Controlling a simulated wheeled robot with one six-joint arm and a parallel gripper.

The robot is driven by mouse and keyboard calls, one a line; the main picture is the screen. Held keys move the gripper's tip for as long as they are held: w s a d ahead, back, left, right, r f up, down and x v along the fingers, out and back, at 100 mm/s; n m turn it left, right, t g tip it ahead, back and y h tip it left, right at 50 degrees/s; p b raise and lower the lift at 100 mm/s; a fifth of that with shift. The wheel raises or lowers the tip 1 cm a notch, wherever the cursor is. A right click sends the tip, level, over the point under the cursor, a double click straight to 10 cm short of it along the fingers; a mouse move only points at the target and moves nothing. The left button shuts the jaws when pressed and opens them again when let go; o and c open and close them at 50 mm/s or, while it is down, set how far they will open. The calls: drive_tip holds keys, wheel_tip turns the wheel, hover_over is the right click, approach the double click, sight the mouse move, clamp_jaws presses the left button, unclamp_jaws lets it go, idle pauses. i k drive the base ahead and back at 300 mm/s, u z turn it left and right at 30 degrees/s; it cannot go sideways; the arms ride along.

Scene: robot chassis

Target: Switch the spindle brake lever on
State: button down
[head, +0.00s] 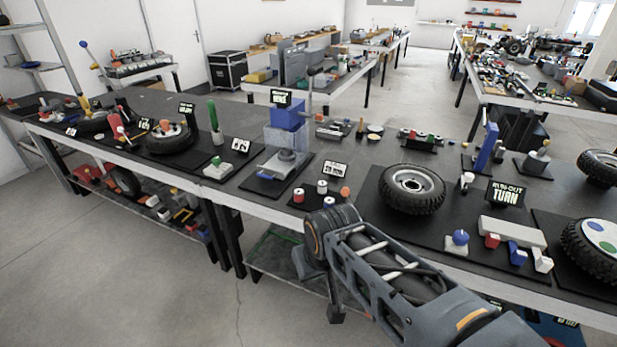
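No lever carries a label I can read as spindle brake, so I cannot tell which one it is. Candidates are an upright green handle (213,115) on a pale base, a tilted red handle (118,124) at the left, and an upright blue lever (488,147) at the back right. A blue ball knob (460,237) stands near the bench's front edge at the right. My gripper (322,290) hangs below the arm's end, in front of the bench edge and apart from these levers. Its fingers are small and partly hidden, so their opening is unclear.
The long dark bench (350,155) holds a blue press (287,135), a tyre (412,189) and a sign reading RUN-OUT TURN (505,193). Small red and white knobs (322,187) stand near my arm. Open floor (110,260) lies at the left front.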

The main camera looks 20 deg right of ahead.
sight(345, 192)
drive_tip(key=z, duration=0.1)
drive_tip(key=i, duration=0.85)
drive_tip(key=z, duration=0.5)
